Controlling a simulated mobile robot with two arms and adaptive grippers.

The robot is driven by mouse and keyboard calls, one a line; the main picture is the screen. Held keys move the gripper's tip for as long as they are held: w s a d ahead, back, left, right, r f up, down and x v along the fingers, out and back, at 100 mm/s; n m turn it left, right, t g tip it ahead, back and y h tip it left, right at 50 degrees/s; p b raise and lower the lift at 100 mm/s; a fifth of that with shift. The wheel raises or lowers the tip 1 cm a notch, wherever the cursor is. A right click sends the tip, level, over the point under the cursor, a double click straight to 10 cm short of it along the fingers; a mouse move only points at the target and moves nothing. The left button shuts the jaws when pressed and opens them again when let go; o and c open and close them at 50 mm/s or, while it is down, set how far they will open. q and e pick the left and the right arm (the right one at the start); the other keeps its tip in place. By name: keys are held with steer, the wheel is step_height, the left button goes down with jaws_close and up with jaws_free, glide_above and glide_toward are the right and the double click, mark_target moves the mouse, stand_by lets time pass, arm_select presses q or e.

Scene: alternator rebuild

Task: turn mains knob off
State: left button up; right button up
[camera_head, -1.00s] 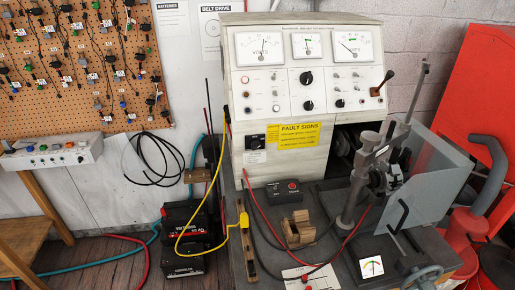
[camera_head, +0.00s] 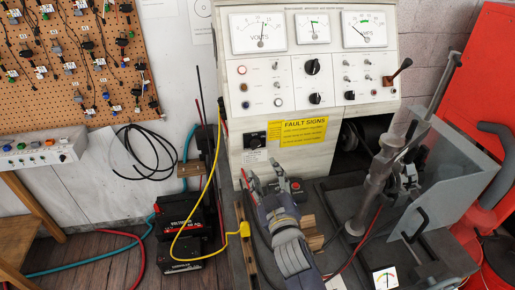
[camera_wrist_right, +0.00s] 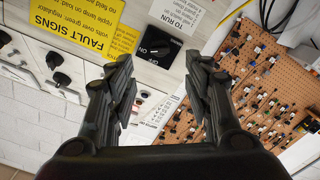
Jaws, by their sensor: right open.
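The mains knob (camera_head: 255,139) is a small black knob on a black plate, low on the left of the pale test bench panel, beside the yellow fault signs label. In the right wrist view, the knob (camera_wrist_right: 158,43) shows between and beyond my fingertips, with the word OFF readable on its plate. My right gripper (camera_head: 266,180) is open and empty below the knob in the head view. In the wrist view its two fingers (camera_wrist_right: 160,70) stand wide apart, not visibly touching the knob. My left gripper is not in view.
The yellow fault signs label (camera_head: 304,131) is right of the knob. A yellow cable (camera_head: 213,170) hangs left of the panel. A small black box with a red button (camera_head: 296,186) sits behind my gripper. A clamp post (camera_head: 372,190) and clear guard (camera_head: 450,175) stand at right.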

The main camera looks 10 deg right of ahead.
mark_target(256, 145)
steer(key=w+p, duration=0.2)
steer(key=w, duration=0.8)
steer(key=shift+w, duration=0.1)
steer(key=shift+c, duration=1)
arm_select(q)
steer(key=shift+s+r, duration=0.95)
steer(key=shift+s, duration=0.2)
arm_select(e)
steer(key=c, duration=0.8)
